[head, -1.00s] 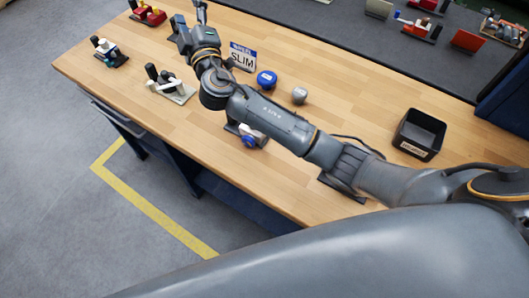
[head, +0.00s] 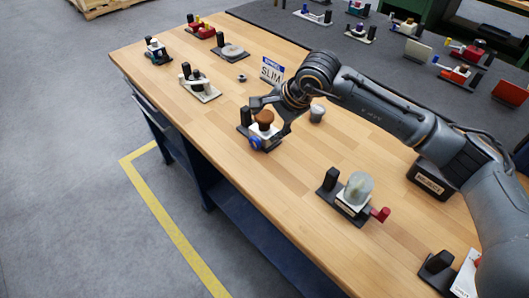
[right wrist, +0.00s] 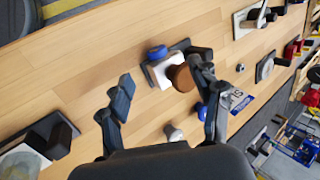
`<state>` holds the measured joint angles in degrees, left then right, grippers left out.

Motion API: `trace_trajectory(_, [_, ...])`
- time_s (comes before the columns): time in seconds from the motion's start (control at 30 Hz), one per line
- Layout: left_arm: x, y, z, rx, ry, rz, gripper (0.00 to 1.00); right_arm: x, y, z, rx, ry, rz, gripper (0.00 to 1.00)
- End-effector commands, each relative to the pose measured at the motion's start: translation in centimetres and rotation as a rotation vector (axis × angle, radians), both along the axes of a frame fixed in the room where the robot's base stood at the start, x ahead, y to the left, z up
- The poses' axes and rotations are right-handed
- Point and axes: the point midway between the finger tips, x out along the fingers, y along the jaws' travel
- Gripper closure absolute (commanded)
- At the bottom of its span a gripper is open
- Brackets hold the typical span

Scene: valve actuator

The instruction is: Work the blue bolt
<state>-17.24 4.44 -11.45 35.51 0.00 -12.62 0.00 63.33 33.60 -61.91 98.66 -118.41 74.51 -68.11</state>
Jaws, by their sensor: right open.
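The blue bolt (head: 256,142) is a round blue head on the near side of a white block with a brown knob (head: 264,117) on top and a black post beside it. In the right wrist view the blue bolt (right wrist: 157,52) sits at the end of the white block (right wrist: 160,74), beyond the brown knob. In the right wrist view nothing is between the fingers' pads, and contact cannot be told. My left gripper is not in view.
A fixture with a clear dome and red handle (head: 355,190) stands nearer on the wooden bench. A grey knob (head: 317,113), a SLIM sign (head: 271,71) and a black bin (head: 430,181) are nearby. Other fixtures stand toward the far left end. The bench's front strip is mostly clear.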

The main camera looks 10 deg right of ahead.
Motion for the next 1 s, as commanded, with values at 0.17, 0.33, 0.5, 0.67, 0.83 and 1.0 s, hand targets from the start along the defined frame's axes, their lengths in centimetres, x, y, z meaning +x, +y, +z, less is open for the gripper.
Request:
trace_trajectory(0.17, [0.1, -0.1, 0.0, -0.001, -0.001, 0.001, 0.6, 0.3, -1.4, -0.8, -0.08, -0.011, 0.017, 0.36])
trace_trajectory(0.33, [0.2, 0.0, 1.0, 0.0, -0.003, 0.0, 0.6, 1.2, -0.6, -2.8, -0.078, -0.006, 0.015, 0.36])
trace_trajectory(0.5, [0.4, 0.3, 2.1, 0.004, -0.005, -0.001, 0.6, 2.6, 0.5, -6.0, -0.075, -0.004, 0.014, 0.36])
trace_trajectory(0.67, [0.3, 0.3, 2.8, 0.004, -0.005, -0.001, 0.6, 3.9, 1.5, -8.9, -0.075, -0.006, 0.013, 0.36])
trace_trajectory(0.83, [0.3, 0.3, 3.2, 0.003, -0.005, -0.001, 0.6, 4.9, 2.2, -11.0, -0.073, -0.006, 0.013, 0.36])
trace_trajectory(1.0, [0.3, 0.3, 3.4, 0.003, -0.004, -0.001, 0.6, 5.4, 2.5, -12.1, -0.074, -0.009, 0.013, 0.36])
